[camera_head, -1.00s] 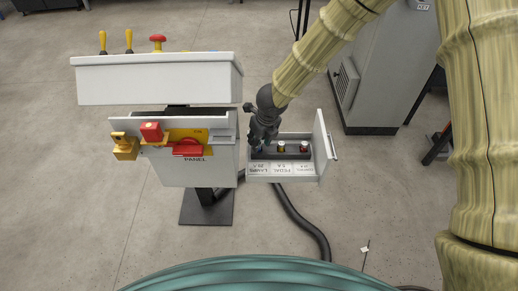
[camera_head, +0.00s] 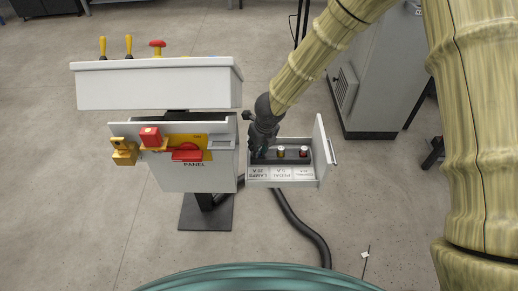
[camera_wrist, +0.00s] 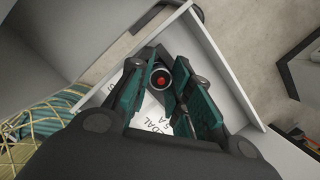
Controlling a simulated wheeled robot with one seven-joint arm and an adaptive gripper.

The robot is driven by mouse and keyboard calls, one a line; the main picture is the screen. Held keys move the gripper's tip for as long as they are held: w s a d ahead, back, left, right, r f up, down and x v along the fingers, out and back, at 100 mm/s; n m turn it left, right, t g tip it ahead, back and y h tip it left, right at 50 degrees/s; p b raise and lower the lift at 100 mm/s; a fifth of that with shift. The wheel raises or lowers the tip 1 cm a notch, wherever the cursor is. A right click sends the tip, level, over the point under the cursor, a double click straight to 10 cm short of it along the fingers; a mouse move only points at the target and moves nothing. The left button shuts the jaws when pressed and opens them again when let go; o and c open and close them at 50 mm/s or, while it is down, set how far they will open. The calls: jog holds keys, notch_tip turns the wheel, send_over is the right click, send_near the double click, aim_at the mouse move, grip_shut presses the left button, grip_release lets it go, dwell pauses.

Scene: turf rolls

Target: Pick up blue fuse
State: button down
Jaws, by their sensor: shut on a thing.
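My gripper (camera_head: 259,152) reaches down into the left end of the open drawer, over the slot labelled LAMPS. It is shut on the blue fuse, which its dark fingers hide in the head view. In the wrist view its dark green fingers stand either side of a red-topped fuse (camera_wrist: 160,79), which shows in the gap between them; the blue fuse cannot be made out there. To the right in the drawer stand a yellow-topped fuse (camera_head: 281,152) and the red-topped fuse (camera_head: 303,152), both upright.
The drawer (camera_head: 320,150) has a tall front wall on its right. The white control panel (camera_head: 190,172) stands close on the left, with a white console (camera_head: 155,88) above it. A grey cabinet (camera_head: 378,80) stands behind right. A dark hose (camera_head: 300,225) lies below.

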notch_tip(320, 180, up, 28)
jog(key=p, duration=0.3)
jog(key=shift+f, duration=0.2)
jog(key=shift+d, duration=0.1)
dwell(0.7)
